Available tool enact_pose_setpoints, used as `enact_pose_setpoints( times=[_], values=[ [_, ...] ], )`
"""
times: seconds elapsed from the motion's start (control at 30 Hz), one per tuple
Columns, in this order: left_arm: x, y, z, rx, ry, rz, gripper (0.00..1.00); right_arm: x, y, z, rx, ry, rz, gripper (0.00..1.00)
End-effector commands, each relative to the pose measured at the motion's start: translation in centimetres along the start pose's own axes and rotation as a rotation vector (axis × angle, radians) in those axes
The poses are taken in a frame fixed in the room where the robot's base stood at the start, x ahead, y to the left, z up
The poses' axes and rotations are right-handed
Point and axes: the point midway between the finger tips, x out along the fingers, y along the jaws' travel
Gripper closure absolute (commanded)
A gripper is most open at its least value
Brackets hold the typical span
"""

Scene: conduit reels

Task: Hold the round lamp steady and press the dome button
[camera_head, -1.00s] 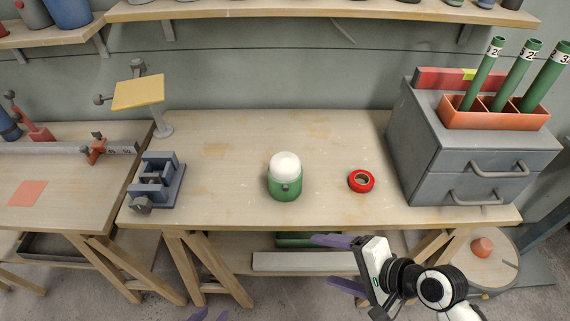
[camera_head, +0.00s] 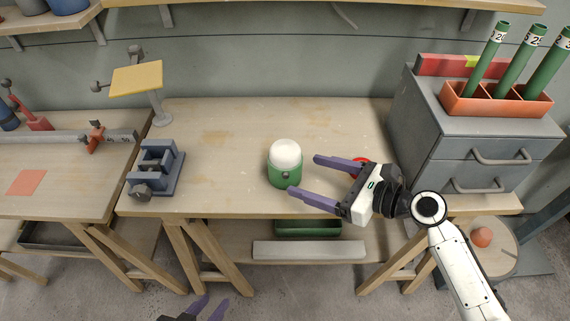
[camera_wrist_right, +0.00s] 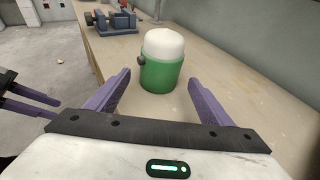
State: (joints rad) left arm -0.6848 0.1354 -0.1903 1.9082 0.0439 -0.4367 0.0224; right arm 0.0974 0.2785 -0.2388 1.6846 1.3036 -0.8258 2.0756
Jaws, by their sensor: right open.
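The round lamp (camera_head: 285,176) stands upright on the workbench, with a green body and a white dome top. In the right wrist view the lamp (camera_wrist_right: 161,72) is ahead, between the finger lines, with a small dark knob (camera_wrist_right: 142,60) on its side. My right gripper (camera_head: 304,177) is open and empty, just right of the lamp, its purple fingers pointing at it; I see no contact. My left gripper (camera_head: 213,307) shows only its purple fingertips at the bottom edge of the head view, apart and empty, well in front of the bench.
A red tape ring (camera_head: 359,167) lies partly hidden behind my right gripper. A blue-grey vise (camera_head: 156,172) stands left of the lamp. A grey drawer cabinet (camera_head: 455,150) stands at the right. The bench behind the lamp is clear.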

Motion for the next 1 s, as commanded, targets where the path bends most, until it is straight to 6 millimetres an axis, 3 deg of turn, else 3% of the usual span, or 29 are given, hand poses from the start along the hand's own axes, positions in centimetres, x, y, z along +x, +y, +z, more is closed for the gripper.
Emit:
enact_pose_setpoints(
  times=[0.17,0.43,0.9,1.0],
  values=[
    [1.4,-0.1,1.5,0.000,-0.002,0.001,0.69,3.0,0.0,-0.3,-0.002,-0.002,0.001,0.25],
    [0.9,0.0,1.1,0.000,-0.002,0.001,0.69,5.9,0.0,0.0,0.000,0.000,0.001,0.25],
    [0.9,0.0,1.0,0.000,0.000,0.001,0.69,6.9,0.0,0.0,-0.002,0.000,0.000,0.25],
    [0.9,0.0,1.0,0.000,0.000,0.001,0.69,6.9,0.0,0.0,-0.002,0.000,0.000,0.41]
  ],
)
